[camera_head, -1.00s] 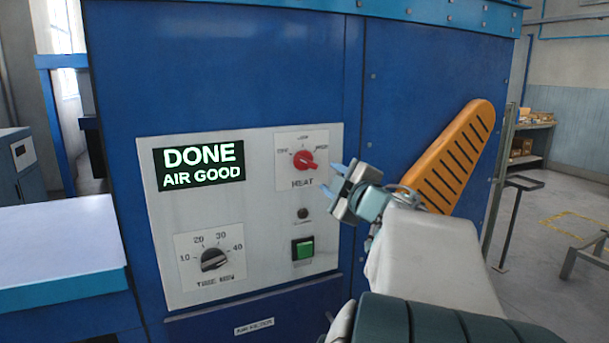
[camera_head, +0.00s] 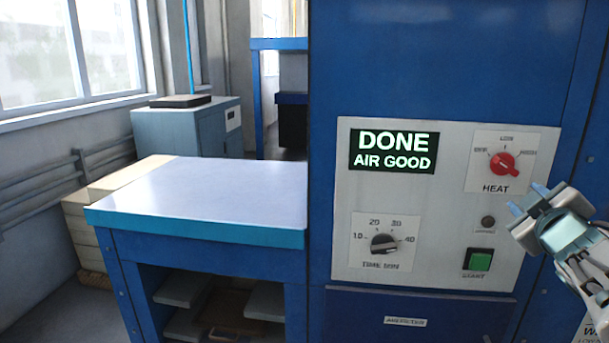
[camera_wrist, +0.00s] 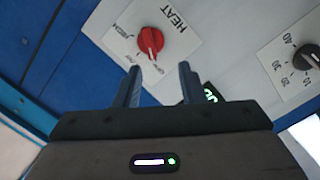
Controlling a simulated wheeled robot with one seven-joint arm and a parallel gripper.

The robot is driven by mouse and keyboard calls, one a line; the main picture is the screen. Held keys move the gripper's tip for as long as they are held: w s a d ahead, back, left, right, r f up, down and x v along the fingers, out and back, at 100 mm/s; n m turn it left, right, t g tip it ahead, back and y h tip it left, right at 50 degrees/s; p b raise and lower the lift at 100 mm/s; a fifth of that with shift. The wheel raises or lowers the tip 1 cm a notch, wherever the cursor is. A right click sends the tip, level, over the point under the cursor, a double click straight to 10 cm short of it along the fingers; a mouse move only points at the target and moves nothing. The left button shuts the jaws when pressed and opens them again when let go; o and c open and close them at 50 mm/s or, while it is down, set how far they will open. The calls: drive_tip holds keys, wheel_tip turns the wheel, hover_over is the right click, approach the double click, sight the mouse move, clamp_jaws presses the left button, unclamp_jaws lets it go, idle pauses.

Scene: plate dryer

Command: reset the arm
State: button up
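My gripper (camera_head: 527,201) is at the right in the head view, in front of the control panel (camera_head: 357,207) of the blue dryer. Its two blue fingers stand apart with nothing between them, as the wrist view also shows (camera_wrist: 160,88). The red heat knob (camera_head: 503,164) is just above and left of the fingers and shows beyond them in the wrist view (camera_wrist: 150,42). The fingers look clear of it. The display (camera_head: 392,152) reads "DONE AIR GOOD". A black time knob (camera_head: 384,243) and a green start button (camera_head: 479,260) are lower on the panel.
A blue table (camera_head: 200,200) with a bare light top stands left of the dryer, with trays on its lower shelves. A grey-blue cabinet (camera_head: 190,128) stands behind it, near the windows. The air before the panel's left part is clear.

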drive_tip(key=a+f+m+g, duration=0.4)
drive_tip(key=a+f, duration=0.3)
drive_tip(key=s+a+f+g+y, duration=0.2)
drive_tip(key=s+a+f+g, duration=0.1)
drive_tip(key=a, duration=0.4)
drive_tip(key=s+a+f+m+g+y+p, duration=0.1)
drive_tip(key=s+a+f+g+y, duration=0.1)
drive_tip(key=s+a+f, duration=0.4)
drive_tip(key=s+a+f+m+g+y, duration=0.1)
drive_tip(key=s+a+f+g, duration=0.3)
drive_tip(key=a, duration=0.5)
wheel_tip(320, 180, down, 3)
drive_tip(key=shift+s+r+y+p, duration=0.2)
drive_tip(key=shift+s+y+p, duration=0.1)
drive_tip(key=shift+y, duration=0.3)
